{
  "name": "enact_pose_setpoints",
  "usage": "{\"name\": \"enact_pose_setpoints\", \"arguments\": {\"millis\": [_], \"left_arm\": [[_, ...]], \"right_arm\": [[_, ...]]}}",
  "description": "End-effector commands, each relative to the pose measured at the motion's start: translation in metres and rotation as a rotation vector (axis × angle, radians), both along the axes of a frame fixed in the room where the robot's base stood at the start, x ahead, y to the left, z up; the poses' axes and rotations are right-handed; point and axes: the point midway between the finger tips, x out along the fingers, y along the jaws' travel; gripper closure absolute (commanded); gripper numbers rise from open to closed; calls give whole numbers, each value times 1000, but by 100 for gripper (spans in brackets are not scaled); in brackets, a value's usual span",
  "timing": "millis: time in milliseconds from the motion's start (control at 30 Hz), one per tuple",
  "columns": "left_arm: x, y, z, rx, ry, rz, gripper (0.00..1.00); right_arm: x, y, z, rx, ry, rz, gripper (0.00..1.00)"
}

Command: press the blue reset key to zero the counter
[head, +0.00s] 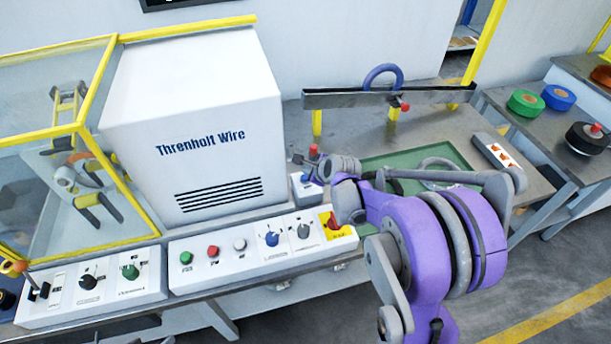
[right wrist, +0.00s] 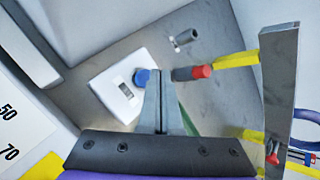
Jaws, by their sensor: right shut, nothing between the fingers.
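The blue reset key (right wrist: 142,77) sits on a small white counter box (right wrist: 116,92) with a narrow display window in the right wrist view. The digits are too small to read. In the head view the box (head: 302,194) stands on the bench by the right front corner of the white cabinet. My right gripper (right wrist: 159,76) is shut and empty, its tips pointing at the box from just right of the key. It also shows in the head view (head: 308,166), over the box. I cannot tell whether the tips touch the key. My left gripper is not in view.
A red-topped grey cylinder (right wrist: 192,73) stands just right of the fingertips. A metal beam (head: 370,96) on yellow posts is behind. The control panel (head: 225,258) with buttons and knobs lies in front. The white cabinet (head: 195,125) stands left.

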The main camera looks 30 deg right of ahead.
Motion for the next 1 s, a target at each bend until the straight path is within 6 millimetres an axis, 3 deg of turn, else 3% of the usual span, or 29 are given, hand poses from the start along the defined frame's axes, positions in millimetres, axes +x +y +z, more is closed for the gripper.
{"name": "enact_pose_setpoints", "arguments": {"millis": [167, 600, 1000], "left_arm": [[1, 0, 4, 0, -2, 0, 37], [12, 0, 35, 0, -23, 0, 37], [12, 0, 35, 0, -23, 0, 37]], "right_arm": [[0, 0, 6, -1, -1, -1, 100], [1, 0, 49, 0, -1, 0, 100], [0, 0, 50, 0, 0, 0, 100]]}}
